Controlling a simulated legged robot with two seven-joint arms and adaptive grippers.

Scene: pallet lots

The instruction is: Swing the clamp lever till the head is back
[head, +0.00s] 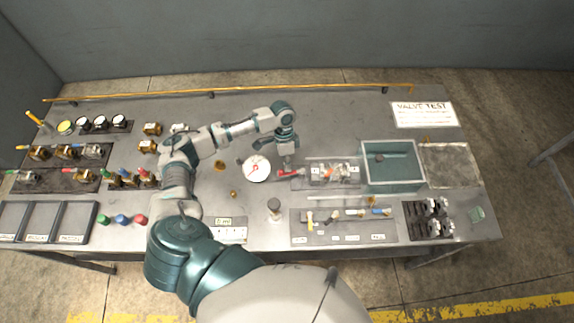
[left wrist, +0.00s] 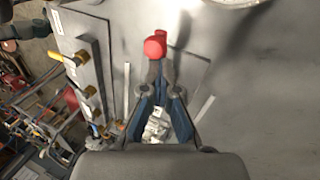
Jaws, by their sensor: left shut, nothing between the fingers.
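The clamp (head: 334,172) sits on a grey plate right of the middle of the bench, and its lever (head: 291,173) with a red grip points left in the head view. The red grip also shows in the left wrist view (left wrist: 155,46), just beyond my fingertips. My left gripper (head: 287,163) points down above the red grip, its fingers together with nothing between them. In the left wrist view the gripper (left wrist: 157,75) partly covers the clamp's pale metal parts. I cannot tell whether the fingers touch the lever. The clamp head's position is too small to read.
A round white gauge (head: 256,169) stands left of the lever. A teal open bin (head: 393,185) is right of the clamp. A plate with several valves (head: 345,238) lies in front. A yellow rail (head: 240,92) runs along the back, with bare bench before it.

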